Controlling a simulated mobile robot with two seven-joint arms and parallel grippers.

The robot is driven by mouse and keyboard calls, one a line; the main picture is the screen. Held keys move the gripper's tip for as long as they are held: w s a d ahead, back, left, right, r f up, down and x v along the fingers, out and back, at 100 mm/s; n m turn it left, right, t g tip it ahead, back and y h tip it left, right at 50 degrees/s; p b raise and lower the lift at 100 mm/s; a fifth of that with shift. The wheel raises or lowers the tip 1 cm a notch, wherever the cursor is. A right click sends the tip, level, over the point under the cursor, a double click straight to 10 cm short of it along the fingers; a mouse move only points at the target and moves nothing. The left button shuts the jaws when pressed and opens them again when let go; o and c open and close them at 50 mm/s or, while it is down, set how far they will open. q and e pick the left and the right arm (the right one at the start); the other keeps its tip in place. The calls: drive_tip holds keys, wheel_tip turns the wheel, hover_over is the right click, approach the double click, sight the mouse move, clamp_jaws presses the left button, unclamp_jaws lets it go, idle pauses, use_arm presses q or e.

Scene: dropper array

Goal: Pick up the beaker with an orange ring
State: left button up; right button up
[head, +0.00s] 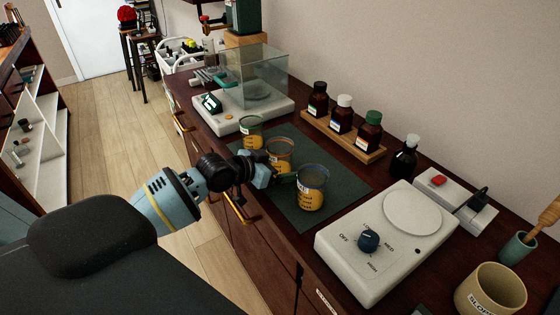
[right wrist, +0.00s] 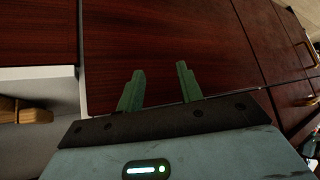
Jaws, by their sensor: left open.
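Three beakers with orange lower parts and dark lettering stand upright on a dark green mat (head: 335,187). The beaker with an orange ring (head: 279,150) is the middle one. The beaker with a green ring (head: 250,130) is behind it, and the beaker with a grey-blue ring (head: 312,188) is nearer. My left gripper (head: 286,178) is open just in front of the orange-ringed beaker, with its fingers toward the gap beside the grey-blue-ringed one; contact cannot be told. My right gripper (right wrist: 158,88) is open and empty before dark wood panels.
A hotplate (head: 370,250) stands right of the mat. Brown bottles (head: 342,115) stand in a wooden rack (head: 345,140) behind. A glass-cased balance (head: 240,115) is at the far left. A beige pot (head: 490,290) is at the lower right.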

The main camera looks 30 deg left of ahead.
sight(280, 154)
use_arm(q)
drive_tip(key=shift+w, duration=0.15)
use_arm(e)
drive_tip(key=shift+d, duration=0.1)
use_arm(q)
drive_tip(key=c, duration=1.3)
drive_tip(key=shift+c, duration=0.3)
drive_tip(key=shift+r, duration=0.1)
drive_tip(key=shift+r, duration=1.75)
drive_tip(key=s, duration=0.6)
drive_tip(key=s+a, duration=0.1)
drive_tip(key=s, duration=0.2)
drive_tip(key=shift+a+r, duration=0.1)
drive_tip(key=shift+r, duration=0.15)
drive_tip(key=s+a, duration=0.1)
drive_tip(key=s, duration=0.5)
drive_tip(key=shift+s+r+p, duration=0.35)
drive_tip(key=shift+p, duration=0.1)
use_arm(e)
drive_tip(key=shift+w+r, duration=0.4)
drive_tip(key=shift+r, duration=0.2)
